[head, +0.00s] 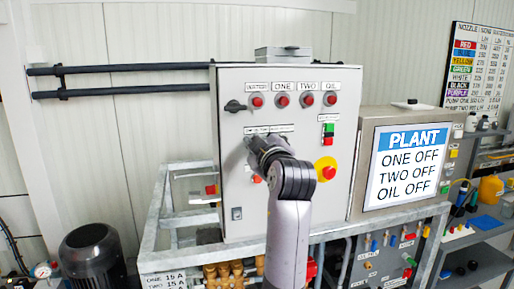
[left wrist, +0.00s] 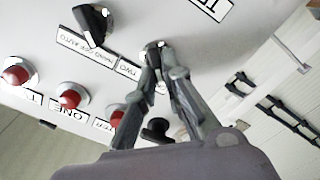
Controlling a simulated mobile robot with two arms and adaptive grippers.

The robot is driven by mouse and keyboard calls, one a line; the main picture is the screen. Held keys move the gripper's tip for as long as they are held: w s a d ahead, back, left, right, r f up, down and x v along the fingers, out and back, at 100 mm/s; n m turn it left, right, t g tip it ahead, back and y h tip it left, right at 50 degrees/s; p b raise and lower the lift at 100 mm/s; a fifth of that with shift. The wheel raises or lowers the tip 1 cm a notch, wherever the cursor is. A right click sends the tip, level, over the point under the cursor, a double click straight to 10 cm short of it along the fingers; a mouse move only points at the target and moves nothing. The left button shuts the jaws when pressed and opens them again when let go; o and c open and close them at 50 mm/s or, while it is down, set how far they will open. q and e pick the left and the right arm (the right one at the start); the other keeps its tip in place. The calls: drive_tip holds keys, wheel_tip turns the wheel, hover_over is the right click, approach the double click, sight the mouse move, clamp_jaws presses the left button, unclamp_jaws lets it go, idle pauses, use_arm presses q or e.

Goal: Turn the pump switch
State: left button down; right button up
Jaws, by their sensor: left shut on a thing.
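The grey control cabinet (head: 235,190) stands in the middle of the head view. My left gripper (head: 262,148) is at its front, below the row of red lamps, and covers the selector switches there. In the left wrist view my left gripper (left wrist: 153,50) is closed at the panel on a small switch knob (left wrist: 153,46), mostly hidden between the fingertips. Another black selector switch (left wrist: 93,25) sits beside it, apart from the fingers, near a label reading HAND OFF AUTO. The held knob's angle cannot be told. My right gripper is not in view.
Red lamps (head: 283,100) line the cabinet's top, with a black rotary handle (head: 235,106) at left. A red emergency stop (head: 326,170) and green-red buttons (head: 328,130) are at right. A PLANT sign (head: 405,162) reads ONE OFF, TWO OFF, OIL OFF. A metal frame (head: 160,205) surrounds the cabinet.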

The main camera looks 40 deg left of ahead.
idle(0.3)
use_arm(q)
drive_tip(key=c, duration=1.7)
unclamp_jaws()
